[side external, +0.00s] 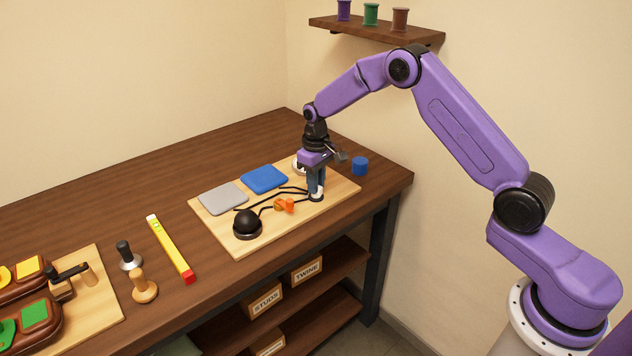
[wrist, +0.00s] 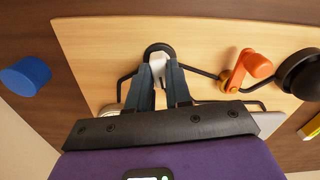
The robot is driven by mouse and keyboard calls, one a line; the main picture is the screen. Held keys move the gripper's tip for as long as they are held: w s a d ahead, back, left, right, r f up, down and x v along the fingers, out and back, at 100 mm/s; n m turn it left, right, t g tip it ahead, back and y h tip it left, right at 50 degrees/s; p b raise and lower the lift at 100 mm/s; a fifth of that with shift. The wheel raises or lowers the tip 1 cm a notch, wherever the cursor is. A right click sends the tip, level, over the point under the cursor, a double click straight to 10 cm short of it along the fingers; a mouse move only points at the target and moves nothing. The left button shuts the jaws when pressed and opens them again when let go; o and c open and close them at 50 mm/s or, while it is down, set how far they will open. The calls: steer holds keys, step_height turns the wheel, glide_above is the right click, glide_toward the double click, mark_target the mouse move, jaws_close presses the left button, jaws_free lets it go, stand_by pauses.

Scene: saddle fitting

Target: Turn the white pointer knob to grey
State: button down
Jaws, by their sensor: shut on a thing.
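The white pointer knob (side external: 317,193) stands on a black round base on the light wooden board (side external: 335,192), near its right part. It also shows in the wrist view (wrist: 158,63), between the fingertips. My gripper (side external: 315,186) points down over the knob and is shut on it, with a finger on either side. The fingers hide much of the knob, so I cannot tell which way its pointer faces. A grey pad (side external: 222,198) lies at the board's left, beside a blue pad (side external: 264,179). Black lines run across the board near the knob.
An orange lever (side external: 285,205) and a black ball knob (side external: 247,221) stand on the same board, left of my gripper. A blue cylinder (side external: 360,166) stands just off the board's right end. A yellow level-like bar (side external: 170,248) lies further left.

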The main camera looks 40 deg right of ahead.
steer(key=n, duration=0.5)
steer(key=shift+n, duration=0.4)
stand_by(0.3)
steer(key=c, duration=1)
jaws_free()
steer(key=shift+c, duration=0.2)
step_height(320, 180, up, 18)
steer(key=shift+f, duration=0.2)
